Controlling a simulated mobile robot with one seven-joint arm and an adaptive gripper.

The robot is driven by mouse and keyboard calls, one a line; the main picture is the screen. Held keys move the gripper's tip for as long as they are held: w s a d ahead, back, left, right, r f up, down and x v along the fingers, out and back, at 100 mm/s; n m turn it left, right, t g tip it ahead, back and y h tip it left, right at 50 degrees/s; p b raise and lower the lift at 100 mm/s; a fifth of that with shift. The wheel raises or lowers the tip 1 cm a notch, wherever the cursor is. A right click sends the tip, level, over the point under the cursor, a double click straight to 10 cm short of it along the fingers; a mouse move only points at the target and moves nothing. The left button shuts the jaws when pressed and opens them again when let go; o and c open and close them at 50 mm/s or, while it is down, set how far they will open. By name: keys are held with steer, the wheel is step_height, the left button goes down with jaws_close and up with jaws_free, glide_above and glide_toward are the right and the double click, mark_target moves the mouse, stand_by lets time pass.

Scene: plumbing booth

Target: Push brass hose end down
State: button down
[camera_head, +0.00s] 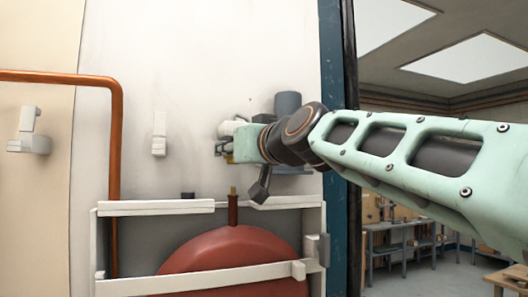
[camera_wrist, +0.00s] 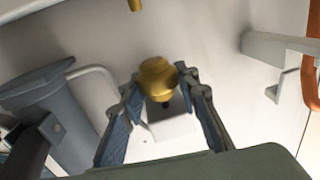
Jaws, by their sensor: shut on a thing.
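In the wrist view the brass hose end (camera_wrist: 158,76) is a rounded, gold-coloured piece between the tips of my gripper (camera_wrist: 163,88). The two blue-grey fingers close on it from both sides. A dark stub and a white block (camera_wrist: 165,126) show below it in the picture, between the fingers. I cannot tell whether the hose end touches the white block. In the head view my wrist and gripper (camera_head: 224,149) are in front of the white wall, and the arm hides most of the hose end's surroundings.
A grey cylinder (camera_head: 288,103) stands behind my wrist; a grey vessel with a pale pipe (camera_wrist: 35,92) is left in the wrist view. Below are a red tank (camera_head: 228,262) with a brass-tipped stub (camera_head: 233,192) and white rails (camera_head: 155,208). A copper pipe (camera_head: 116,150) runs at left.

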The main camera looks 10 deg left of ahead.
mark_target(235, 195)
steer(key=shift+f+b, duration=2.95)
steer(key=shift+b, duration=0.5)
steer(key=c, duration=1.4)
jaws_free()
steer(key=shift+c, duration=0.2)
steer(key=shift+s+d+r, duration=0.1)
steer(key=shift+s+d, duration=0.2)
steer(key=shift+s, duration=0.05)
steer(key=v, duration=1.1)
steer(key=shift+s, duration=0.1)
